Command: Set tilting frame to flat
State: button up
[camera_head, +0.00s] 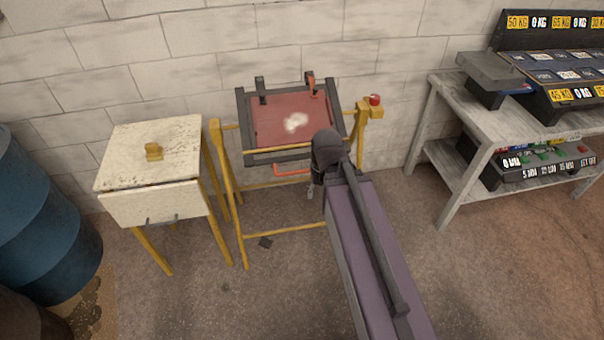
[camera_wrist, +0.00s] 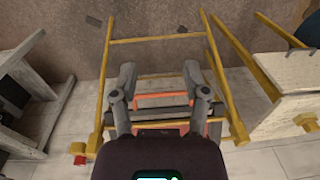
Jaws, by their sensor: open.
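The tilting frame (camera_head: 243,115) is a dark grey rectangle around a red panel (camera_head: 272,125) with a pale patch. It hangs in a yellow stand (camera_head: 232,190) and looks tilted, its near edge lower; the exact angle is unclear. A red-orange handle (camera_head: 293,171) sits below the near edge. My gripper (camera_head: 312,188) is near the frame's lower right corner, partly hidden by my arm. In the wrist view, my gripper (camera_wrist: 160,78) is open and empty, its fingers apart on either side of the handle (camera_wrist: 162,96) in the picture. I cannot tell whether they touch it.
A red button (camera_head: 375,99) tops the stand's right post. A cream table (camera_head: 125,150) with a small yellow object (camera_head: 153,151) stands left, beside a blue barrel (camera_head: 40,220). A grey bench (camera_head: 500,125) with scales stands right. The floor in front is mostly clear.

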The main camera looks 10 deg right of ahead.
jog(key=w+a+f+m+t+y+b, duration=0.15)
jog(key=w+f+y+b, duration=0.3)
jog(key=f+b, duration=0.45)
jog(key=m+t+y+b, duration=0.75)
jog(key=t+b, duration=0.35)
jog(key=b, duration=1.7)
send_near(305, 172)
jog(key=shift+s+d+r+m+g, duration=0.15)
jog(key=shift+s+d+r, duration=0.05)
jog(key=shift+s+d, duration=0.2)
jog(key=shift+s+d+r+m+g, duration=0.1)
jog(key=shift+s+d+r+m, duration=0.05)
jog(key=shift+s+d, duration=0.25)
jog(key=shift+a, duration=0.1)
jog(key=x, duration=0.9)
jog(key=b+x, duration=0.1)
jog(key=x, duration=0.3)
jog(key=shift+w+a+f, duration=0.15)
jog(key=shift+w+f, duration=0.15)
jog(key=shift+c, duration=0.2)
